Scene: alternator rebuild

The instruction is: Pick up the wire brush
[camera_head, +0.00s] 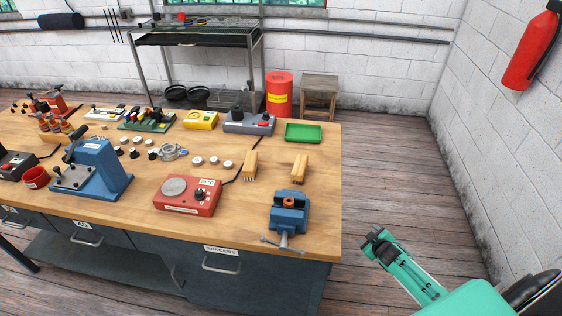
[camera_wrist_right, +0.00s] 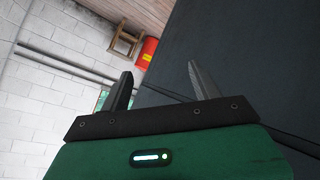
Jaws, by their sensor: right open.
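Two brush-like blocks with tan wooden bodies lie on the workbench (camera_head: 225,211) near its right end. The left one (camera_head: 251,165) shows bristle-like tips at its near end, and the right one (camera_head: 300,167) shows similar dark bits underneath. I cannot tell which is the wire brush. My right gripper (camera_head: 374,243) is beyond the bench's right edge, to the right of the blue vise, apart from both blocks. In the right wrist view its fingers (camera_wrist_right: 160,72) are spread with nothing between them. My left gripper is not in view.
A blue vise (camera_head: 289,212) stands at the bench's front right corner, near both blocks. A red device (camera_head: 188,195) and a blue press (camera_head: 95,168) stand further left. A green tray (camera_head: 304,133) lies behind the blocks. The floor right of the bench is clear.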

